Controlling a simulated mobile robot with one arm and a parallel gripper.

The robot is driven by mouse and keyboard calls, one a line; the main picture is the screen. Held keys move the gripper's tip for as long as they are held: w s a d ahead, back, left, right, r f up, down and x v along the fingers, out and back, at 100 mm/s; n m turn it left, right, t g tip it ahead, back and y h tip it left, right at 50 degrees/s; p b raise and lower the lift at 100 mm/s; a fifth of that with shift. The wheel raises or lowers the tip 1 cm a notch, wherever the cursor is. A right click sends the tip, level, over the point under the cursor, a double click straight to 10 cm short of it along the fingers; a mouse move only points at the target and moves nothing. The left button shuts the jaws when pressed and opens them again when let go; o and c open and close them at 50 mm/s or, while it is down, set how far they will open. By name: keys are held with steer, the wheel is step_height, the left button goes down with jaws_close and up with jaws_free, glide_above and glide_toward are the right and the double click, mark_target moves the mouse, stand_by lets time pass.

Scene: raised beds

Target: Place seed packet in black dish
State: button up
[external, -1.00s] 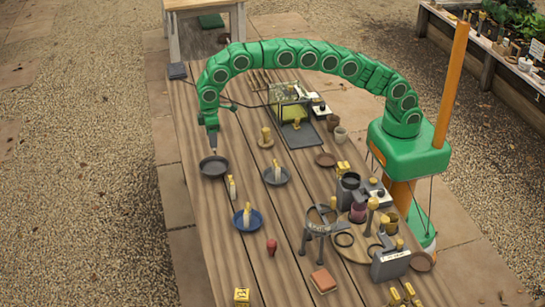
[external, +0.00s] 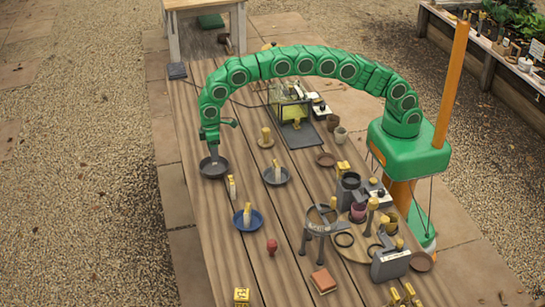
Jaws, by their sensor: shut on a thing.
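The black dish (external: 212,173) stands on the left side of the wooden table. My gripper (external: 213,151) points down just over it, with its tip at the dish's far inner side. The gripper is shut on a small, slim, greyish thing, most likely the seed packet. The fingers and the held thing are too small to tell apart clearly. I cannot tell whether it touches the dish's bottom.
A grey dish (external: 276,176) and a blue dish (external: 247,220), each with a pale yellow-topped marker, stand to the right and nearer. A clear box (external: 288,103) stands behind under my arm.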

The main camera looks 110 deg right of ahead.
steer(key=shift+f, duration=2.25)
steer(key=o, duration=1.1)
step_height(320, 180, up, 7)
steer(key=shift+w+f, duration=0.1)
steer(key=shift+f, duration=0.05)
steer(key=shift+r, duration=0.2)
